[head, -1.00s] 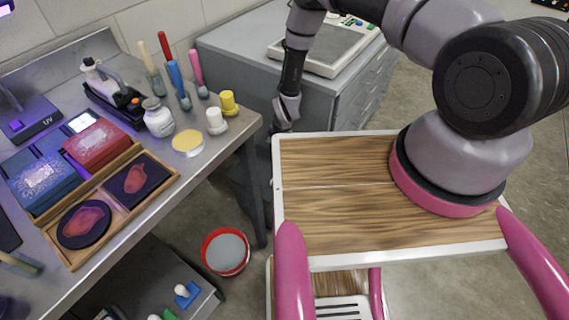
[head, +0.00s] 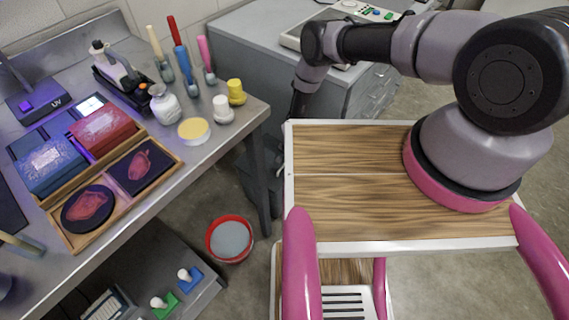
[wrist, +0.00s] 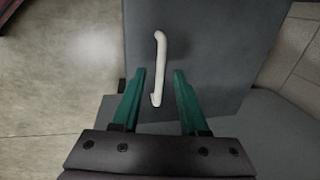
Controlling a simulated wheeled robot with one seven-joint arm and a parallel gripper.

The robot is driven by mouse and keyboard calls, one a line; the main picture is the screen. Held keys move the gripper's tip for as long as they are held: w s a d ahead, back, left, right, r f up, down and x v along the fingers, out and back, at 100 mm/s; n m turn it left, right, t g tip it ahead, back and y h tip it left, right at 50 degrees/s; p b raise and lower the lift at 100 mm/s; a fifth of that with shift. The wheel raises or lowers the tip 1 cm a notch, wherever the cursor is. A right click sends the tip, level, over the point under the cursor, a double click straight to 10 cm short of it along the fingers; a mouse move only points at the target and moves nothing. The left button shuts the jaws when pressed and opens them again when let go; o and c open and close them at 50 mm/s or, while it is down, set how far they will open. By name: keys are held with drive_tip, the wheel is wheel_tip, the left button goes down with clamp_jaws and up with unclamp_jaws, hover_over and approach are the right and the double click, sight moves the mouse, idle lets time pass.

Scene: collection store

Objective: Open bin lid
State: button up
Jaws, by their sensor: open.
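In the wrist view, my gripper (wrist: 160,76) is open, with its two green fingers pointing at a dark grey flat panel (wrist: 215,45). A pale, hooked handle (wrist: 159,60) stands out on this panel. The handle appears between the fingertips, its lower end reaching into the gap; I cannot tell how far off it is in depth. Neither finger visibly presses on it. The panel looks like the bin's lid, but its hinge and the bin's body cannot be made out. In the head view my gripper is hidden below my arm's wrist, behind my wooden deck.
A steel table (head: 227,123) with trays, bottles and brushes stands at left. A grey drawer cabinet (head: 250,50) stands behind my arm. A red-rimmed round container (head: 229,239) is on the floor beside the table. Open floor shows at the wrist view's left.

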drive_tip(key=shift+f, duration=0.2)
drive_tip(key=shift+c, duration=0.2)
clamp_jaws()
idle(1.2)
